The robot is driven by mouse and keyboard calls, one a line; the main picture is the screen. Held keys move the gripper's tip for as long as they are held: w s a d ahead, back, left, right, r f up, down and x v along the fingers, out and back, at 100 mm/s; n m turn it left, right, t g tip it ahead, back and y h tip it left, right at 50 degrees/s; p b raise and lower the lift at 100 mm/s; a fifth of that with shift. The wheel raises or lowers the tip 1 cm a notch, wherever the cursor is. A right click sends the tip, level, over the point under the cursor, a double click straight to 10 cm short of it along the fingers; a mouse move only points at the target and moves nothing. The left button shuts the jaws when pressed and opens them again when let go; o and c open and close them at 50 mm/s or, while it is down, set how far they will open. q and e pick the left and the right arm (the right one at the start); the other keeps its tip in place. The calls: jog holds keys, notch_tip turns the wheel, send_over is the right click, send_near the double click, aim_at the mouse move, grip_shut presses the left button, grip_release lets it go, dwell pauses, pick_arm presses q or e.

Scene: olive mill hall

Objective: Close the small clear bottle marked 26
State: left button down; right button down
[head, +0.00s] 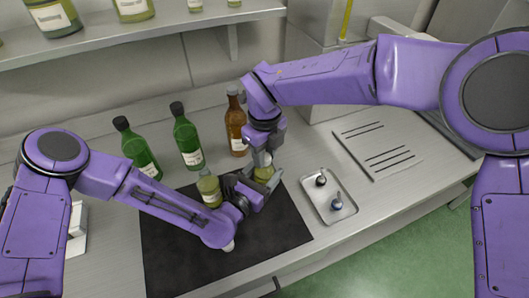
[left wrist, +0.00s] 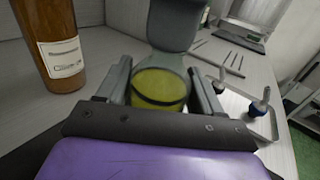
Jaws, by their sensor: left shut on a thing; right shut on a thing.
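A small clear bottle (head: 264,174) with yellow-green liquid stands at the right back of the dark mat. It also shows in the left wrist view (left wrist: 160,88); its mark cannot be read. My left gripper (head: 256,184) is shut around its body from the side, with its fingers (left wrist: 160,95) on either side. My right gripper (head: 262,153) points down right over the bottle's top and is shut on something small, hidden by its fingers. The bottle's mouth is hidden, so I cannot tell whether that thing touches it.
A similar labelled bottle (head: 209,189) stands left of my left gripper on the dark mat (head: 185,245). Green bottles (head: 187,138) and a brown bottle (head: 235,125) stand behind. A slotted plate (head: 376,148) lies beyond.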

jog(key=shift+m, duration=1)
jog(key=c, duration=0.7)
grip_release()
notch_tip(320, 180, up, 12)
pick_arm(q)
jog(key=shift+c, duration=0.4)
grip_release()
